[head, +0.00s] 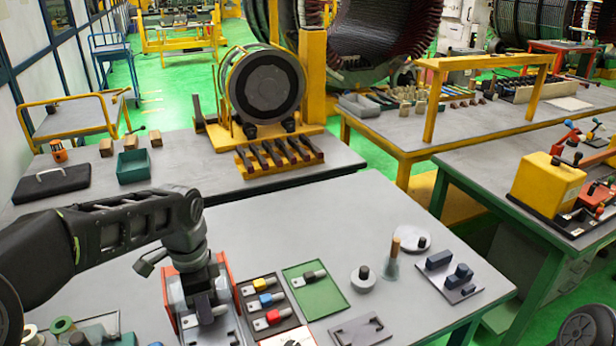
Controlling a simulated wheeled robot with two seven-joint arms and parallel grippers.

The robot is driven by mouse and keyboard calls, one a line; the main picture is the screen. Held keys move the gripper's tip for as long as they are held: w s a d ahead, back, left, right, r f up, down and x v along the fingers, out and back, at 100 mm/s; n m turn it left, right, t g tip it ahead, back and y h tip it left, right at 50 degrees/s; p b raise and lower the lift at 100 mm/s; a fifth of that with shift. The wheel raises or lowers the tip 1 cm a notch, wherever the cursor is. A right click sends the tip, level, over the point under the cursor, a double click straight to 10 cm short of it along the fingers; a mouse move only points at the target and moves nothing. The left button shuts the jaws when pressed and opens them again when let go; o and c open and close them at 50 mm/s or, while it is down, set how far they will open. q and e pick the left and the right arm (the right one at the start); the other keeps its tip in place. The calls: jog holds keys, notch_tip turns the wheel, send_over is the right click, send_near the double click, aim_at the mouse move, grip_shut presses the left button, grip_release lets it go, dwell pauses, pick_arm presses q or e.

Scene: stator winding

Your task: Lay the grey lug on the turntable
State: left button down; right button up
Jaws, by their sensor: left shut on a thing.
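My left gripper (205,314) points down at the front left of the near table, over a fixture with red sides (224,266). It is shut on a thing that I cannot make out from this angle. A small grey lug with a dark end (314,276) lies on a green mat (322,300) to the gripper's right. Two pale round discs with dark knobs stand further right, one nearer (363,284) and one farther (415,247); I cannot tell which, if either, is the turntable. My right gripper is out of view.
A dark tray holds lugs with yellow (259,284), blue (266,299) and red (272,317) sleeves, close beside the gripper. A wooden-handled tool (393,266) stands upright between the discs. A grey plate with dark blocks (467,290) lies right. The table's back middle is clear.

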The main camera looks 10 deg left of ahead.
pick_arm(q)
jog(key=w+d+f+n, duration=0.2)
jog(key=w+d+n, duration=0.3)
jog(key=d, duration=0.1)
jog(key=w+d+f+n, duration=0.3)
jog(key=w+d+n, duration=0.2)
jog(key=d, duration=0.1)
jog(key=shift+w+d+f+n, duration=0.15)
jog(key=shift+w+f+n, duration=0.05)
jog(key=shift+f+n, duration=0.1)
